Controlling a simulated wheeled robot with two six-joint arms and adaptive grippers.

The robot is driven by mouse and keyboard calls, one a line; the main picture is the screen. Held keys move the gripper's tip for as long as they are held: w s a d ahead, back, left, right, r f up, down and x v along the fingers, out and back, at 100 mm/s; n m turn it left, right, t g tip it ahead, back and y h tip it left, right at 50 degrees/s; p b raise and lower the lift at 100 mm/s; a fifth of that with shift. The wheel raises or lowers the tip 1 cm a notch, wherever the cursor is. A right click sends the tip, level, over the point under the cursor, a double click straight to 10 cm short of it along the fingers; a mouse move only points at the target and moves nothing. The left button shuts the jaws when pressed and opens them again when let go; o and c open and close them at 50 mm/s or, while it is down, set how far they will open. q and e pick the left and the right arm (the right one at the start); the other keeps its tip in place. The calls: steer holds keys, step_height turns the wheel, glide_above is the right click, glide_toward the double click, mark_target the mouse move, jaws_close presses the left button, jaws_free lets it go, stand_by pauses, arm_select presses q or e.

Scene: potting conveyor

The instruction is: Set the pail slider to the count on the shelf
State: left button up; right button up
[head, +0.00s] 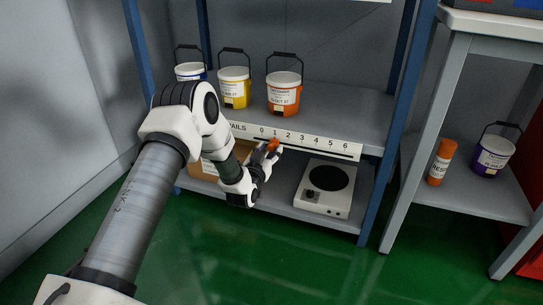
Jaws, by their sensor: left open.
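The pail slider has an orange knob (273,144) on the white number strip (318,145) along the shelf's front edge, close to the 1 mark. Its exact setting is hard to tell, as my gripper partly covers it. My left gripper (268,150) is open with its fingers at the knob; whether they touch it I cannot tell. On the shelf (345,110) stand three pails: a white and blue pail (190,71), partly behind my arm, a yellow pail (234,88) and an orange pail (284,94). My right gripper is out of view.
A white scale-like device (325,188) with a dark round plate and a cardboard box (208,168) sit on the lower shelf. A purple pail (493,156) and an orange canister (441,162) stand on a rack at right. The green floor is clear.

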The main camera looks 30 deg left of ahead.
mark_target(302, 147)
arm_select(q)
steer(key=shift+x, duration=0.95)
jaws_close()
steer(key=d, duration=0.3)
steer(key=w+d, duration=0.1)
steer(key=d, duration=0.1)
steer(key=w+d+p, duration=0.1)
steer(key=d, duration=0.2)
steer(key=shift+d, duration=0.4)
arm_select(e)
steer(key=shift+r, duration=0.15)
arm_select(q)
jaws_free()
